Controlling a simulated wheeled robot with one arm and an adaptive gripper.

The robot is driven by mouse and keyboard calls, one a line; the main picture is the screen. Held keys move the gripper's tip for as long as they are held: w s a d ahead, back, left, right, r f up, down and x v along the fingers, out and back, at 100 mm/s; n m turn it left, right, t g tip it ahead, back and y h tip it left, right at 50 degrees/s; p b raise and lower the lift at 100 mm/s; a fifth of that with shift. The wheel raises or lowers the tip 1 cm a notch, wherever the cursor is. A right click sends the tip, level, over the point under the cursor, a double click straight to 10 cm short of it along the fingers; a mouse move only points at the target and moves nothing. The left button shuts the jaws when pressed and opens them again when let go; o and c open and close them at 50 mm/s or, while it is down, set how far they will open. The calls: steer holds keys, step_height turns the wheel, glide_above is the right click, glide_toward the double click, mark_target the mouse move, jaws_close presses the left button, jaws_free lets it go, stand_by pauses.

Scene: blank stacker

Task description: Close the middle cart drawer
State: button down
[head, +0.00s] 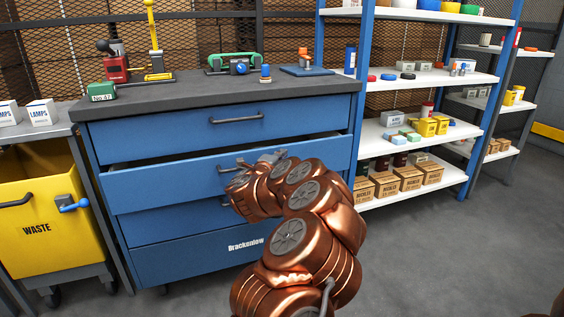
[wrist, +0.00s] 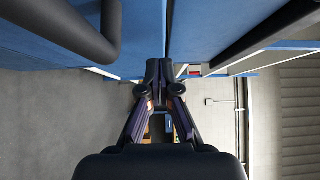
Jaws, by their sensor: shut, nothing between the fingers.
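The middle cart drawer (head: 160,187) is the blue drawer below the top one. In the head view it stands pulled out, with a dark gap above its front. Its handle is partly hidden by my copper arm. My gripper (wrist: 160,75) is shut and empty in the wrist view, its fingertips up against or very near a blue face; contact cannot be told. A dark bar handle (wrist: 108,40) shows left of the fingers and another dark bar to the right. In the head view my arm mostly hides the gripper at the drawer front.
The top drawer (head: 195,128) and lower drawer (head: 165,222) sit flush. The cart's dark top (head: 200,92) holds tools and small items. A yellow waste bin (head: 40,205) stands left, and shelving (head: 425,77) with boxes stands right. Grey floor is open at the right.

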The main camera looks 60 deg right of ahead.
steer(key=shift+w+d+b, duration=0.3)
steer(key=shift+w+d, duration=0.4)
steer(key=shift+w, duration=0.15)
